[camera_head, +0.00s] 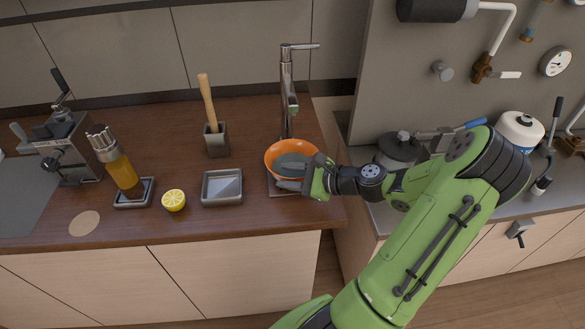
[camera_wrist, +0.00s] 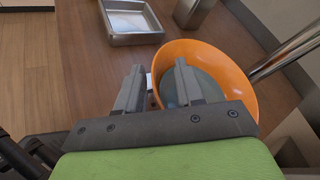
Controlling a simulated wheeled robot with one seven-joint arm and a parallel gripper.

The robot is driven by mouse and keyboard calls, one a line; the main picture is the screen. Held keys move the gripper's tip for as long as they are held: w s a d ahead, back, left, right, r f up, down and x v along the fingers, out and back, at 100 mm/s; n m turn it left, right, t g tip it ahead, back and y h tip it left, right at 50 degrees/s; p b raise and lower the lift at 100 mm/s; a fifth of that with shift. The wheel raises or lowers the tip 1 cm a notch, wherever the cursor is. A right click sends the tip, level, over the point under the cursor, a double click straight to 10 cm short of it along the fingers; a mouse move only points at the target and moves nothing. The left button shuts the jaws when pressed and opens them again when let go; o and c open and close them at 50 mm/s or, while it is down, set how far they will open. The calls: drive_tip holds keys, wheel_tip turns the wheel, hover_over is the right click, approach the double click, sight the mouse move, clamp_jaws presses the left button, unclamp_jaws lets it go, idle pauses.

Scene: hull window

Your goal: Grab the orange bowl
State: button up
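The orange bowl (camera_head: 273,150) stands upright at the right end of the wooden counter, in front of the tap, grey-blue inside. My gripper (camera_head: 284,175) reaches it from the right and hides part of its front side. In the wrist view the bowl (camera_wrist: 238,78) lies ahead and to the right. My gripper (camera_wrist: 160,85) is open there, with a wide gap between its fingers. The bowl's left rim shows between them; the right finger overlaps the bowl's inside and the left finger is outside it. I cannot tell whether either finger touches the bowl.
The metal tap (camera_head: 288,95) stands close behind the bowl. A square metal tray (camera_head: 222,201) is to its left, with a half lemon (camera_head: 174,200) and an amber bottle (camera_head: 122,172) farther left. A dark holder (camera_head: 216,150) with a wooden handle stands behind the tray.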

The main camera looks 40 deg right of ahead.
drive_tip(key=shift+s+r, duration=0.1)
drive_tip(key=shift+c, duration=0.6)
clamp_jaws()
